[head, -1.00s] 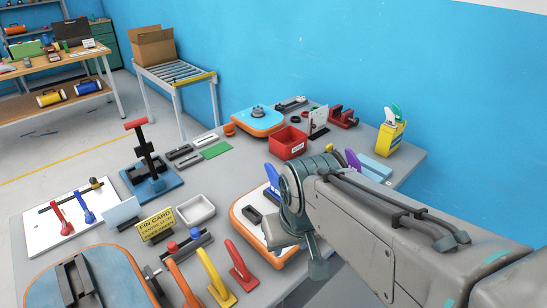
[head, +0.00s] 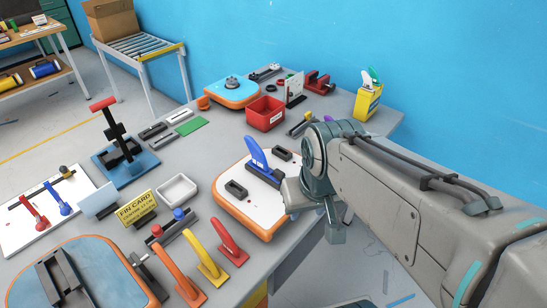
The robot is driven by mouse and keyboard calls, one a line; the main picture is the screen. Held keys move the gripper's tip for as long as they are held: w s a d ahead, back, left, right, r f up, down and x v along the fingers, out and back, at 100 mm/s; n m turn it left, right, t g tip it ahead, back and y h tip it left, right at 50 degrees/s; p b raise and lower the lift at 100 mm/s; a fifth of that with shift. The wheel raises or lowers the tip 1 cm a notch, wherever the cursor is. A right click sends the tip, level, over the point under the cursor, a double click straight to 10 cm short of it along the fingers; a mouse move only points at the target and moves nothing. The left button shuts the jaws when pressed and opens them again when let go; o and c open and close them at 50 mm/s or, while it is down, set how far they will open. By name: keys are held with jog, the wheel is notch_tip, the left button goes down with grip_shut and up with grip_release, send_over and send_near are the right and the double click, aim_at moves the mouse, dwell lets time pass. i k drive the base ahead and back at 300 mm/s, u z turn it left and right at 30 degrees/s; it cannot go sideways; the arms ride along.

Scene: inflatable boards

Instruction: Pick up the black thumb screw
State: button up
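I cannot single out the black thumb screw with certainty; the dark parts on the table are too small to tell apart. My gripper (head: 316,212) hangs at the end of my arm, beside the right edge of a white board with an orange rim (head: 231,207). Its fingertips are not clear, so I cannot tell whether it is open or holds anything. A blue fin (head: 257,156) stands in a dark base on that board, close to the left of my gripper. A dark block (head: 236,188) and another dark block (head: 282,154) also lie on the board.
Orange, yellow and red fins (head: 230,243) stand at the table's front. A white tray (head: 177,191), a yellow sign (head: 137,209) and a red bin (head: 265,115) stand around the board. A red-handled press (head: 123,150) is at left. The grey tabletop (head: 207,160) has bare room left of the board.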

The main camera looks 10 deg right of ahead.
aim_at(279, 175)
jog(key=u, duration=1.65)
jog(key=k, duration=1)
jog(key=z, duration=1.05)
jog(key=i, duration=1)
